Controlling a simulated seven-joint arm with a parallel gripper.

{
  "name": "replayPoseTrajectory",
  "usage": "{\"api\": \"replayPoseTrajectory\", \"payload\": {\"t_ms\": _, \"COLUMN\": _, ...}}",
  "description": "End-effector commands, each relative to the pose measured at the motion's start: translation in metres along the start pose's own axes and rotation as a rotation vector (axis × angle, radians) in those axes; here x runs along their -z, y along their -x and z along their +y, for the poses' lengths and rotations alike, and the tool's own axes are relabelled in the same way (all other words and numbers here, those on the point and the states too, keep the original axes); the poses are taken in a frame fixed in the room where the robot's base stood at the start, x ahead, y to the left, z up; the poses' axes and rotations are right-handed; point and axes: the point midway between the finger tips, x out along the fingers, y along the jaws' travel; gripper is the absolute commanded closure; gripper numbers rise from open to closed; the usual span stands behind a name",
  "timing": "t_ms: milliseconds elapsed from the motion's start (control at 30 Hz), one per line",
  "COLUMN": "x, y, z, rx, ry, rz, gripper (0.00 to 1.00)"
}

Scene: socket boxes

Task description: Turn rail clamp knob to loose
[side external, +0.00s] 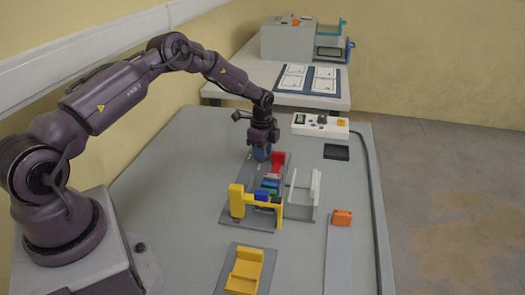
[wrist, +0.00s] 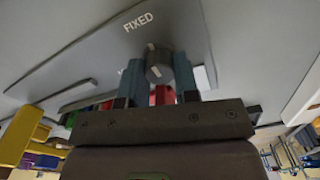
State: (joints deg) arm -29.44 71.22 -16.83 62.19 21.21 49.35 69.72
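The rail clamp knob (wrist: 158,66) is a dark grey round knob with a pale pointer mark, seen in the wrist view on a grey plate (wrist: 95,62). Its mark points up toward the white word FIXED (wrist: 138,22). A second label is mostly hidden behind the left finger. My gripper (wrist: 158,72) has one blue finger on each side of the knob, and both appear to press against it.
Close to my gripper stands a red block (side external: 278,158). A yellow bracket (side external: 238,203), coloured blocks (side external: 266,190) and a white bracket (side external: 314,188) stand nearer the front. A white control box (side external: 320,126) lies behind. The table's left side is clear.

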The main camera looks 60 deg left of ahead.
Motion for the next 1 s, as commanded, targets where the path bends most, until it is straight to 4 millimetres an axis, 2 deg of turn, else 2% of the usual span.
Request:
{"api": "replayPoseTrajectory", "payload": {"t_ms": 267, "x": 0.0002, "y": 0.0005, "z": -0.0004, "rx": 0.001, "ry": 0.048, "rz": 0.000, "gripper": 0.95}}
{"api": "replayPoseTrajectory", "payload": {"t_ms": 1000, "x": 0.0002, "y": 0.0004, "z": -0.0009, "rx": 0.001, "ry": 0.481, "rz": 0.001, "gripper": 0.95}}
